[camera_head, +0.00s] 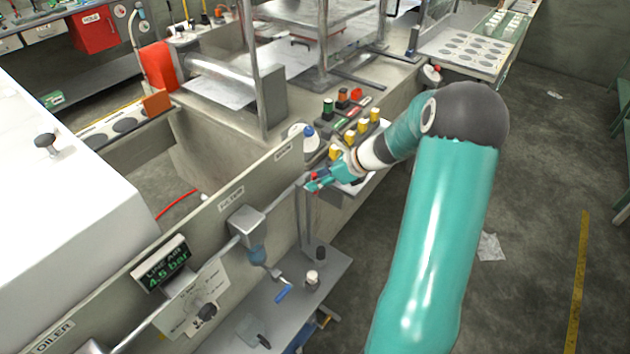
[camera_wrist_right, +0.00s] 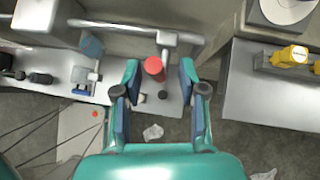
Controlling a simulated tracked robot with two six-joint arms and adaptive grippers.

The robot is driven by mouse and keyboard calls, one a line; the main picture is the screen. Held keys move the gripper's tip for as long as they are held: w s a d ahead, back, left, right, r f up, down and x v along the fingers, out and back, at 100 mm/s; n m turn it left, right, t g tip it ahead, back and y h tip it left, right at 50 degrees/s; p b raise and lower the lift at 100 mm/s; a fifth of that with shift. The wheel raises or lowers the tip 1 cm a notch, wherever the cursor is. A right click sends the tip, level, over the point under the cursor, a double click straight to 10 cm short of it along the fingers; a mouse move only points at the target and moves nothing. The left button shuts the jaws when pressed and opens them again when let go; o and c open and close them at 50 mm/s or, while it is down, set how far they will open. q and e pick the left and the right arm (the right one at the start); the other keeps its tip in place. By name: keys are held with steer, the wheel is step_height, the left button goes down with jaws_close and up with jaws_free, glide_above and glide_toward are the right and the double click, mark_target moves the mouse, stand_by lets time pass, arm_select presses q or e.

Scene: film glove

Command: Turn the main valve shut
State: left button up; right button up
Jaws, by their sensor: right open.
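A red cylindrical knob (camera_wrist_right: 154,68), which looks like the main valve, sits by the end of a grey pipe (camera_wrist_right: 130,28) in the right wrist view. In the head view only a bit of red (camera_head: 315,175) shows at my right gripper (camera_head: 317,184). My right gripper is open, with its two fingers (camera_wrist_right: 159,82) on either side of the knob in the picture. I cannot tell whether they touch it or how far off it is. A display (camera_head: 166,262) reads "LINE AIR 4.5 bar". My left gripper is not in view.
The pipe runs along a grey panel past a filter unit (camera_head: 246,226) and a black dial (camera_head: 207,312). The floor at right is mostly clear.

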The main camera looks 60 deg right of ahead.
steer(key=a+v, duration=0.1)
steer(key=v, duration=0.8)
steer(key=shift+s+d+r, duration=0.25)
steer(key=shift+s+d, duration=0.1)
steer(key=shift+d, duration=0.15)
